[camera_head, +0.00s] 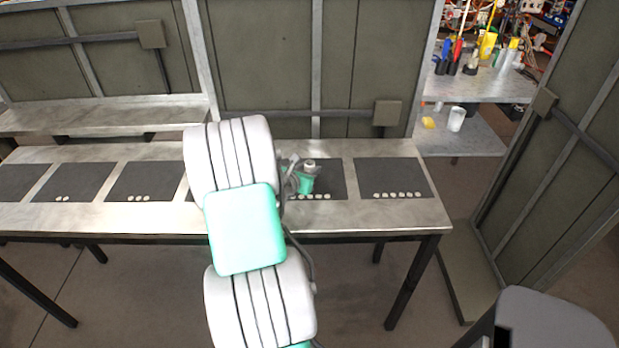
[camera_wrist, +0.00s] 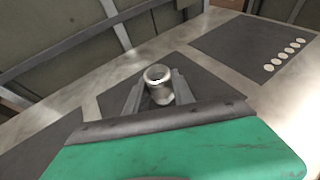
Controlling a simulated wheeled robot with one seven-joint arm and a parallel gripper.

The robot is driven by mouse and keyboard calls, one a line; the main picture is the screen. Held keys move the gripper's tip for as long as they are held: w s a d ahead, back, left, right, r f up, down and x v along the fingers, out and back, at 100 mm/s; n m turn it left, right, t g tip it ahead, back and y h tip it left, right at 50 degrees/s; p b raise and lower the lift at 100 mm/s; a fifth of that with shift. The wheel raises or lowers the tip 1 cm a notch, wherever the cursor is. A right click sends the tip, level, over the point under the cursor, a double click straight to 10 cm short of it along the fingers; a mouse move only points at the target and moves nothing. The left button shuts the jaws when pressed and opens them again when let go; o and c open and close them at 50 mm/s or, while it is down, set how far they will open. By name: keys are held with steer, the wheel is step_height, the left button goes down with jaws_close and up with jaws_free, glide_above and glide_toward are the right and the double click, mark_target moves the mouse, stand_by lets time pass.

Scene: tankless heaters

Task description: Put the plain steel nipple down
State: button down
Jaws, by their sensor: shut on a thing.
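The plain steel nipple (camera_wrist: 158,84) is a short grey metal tube, seen in the wrist view with its open end up. My gripper (camera_wrist: 158,92) is shut on it, one finger on each side. In the head view the nipple (camera_head: 309,164) shows small at the end of my gripper (camera_head: 305,178), over a dark mat (camera_head: 335,180) with several white dots. My arm hides part of that mat's left side. I cannot tell whether the nipple touches the mat.
The metal table (camera_head: 340,213) carries a row of dark mats marked with white dots. The rightmost mat (camera_head: 390,175) is bare; it also shows in the wrist view (camera_wrist: 245,42). Grey panels stand behind the table. A shelf (camera_head: 480,85) with bottles and tools is at the back right.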

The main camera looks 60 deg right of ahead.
steer(key=shift+f, duration=1.6)
steer(key=shift+f, duration=0.15)
steer(key=c, duration=1.1)
jaws_free()
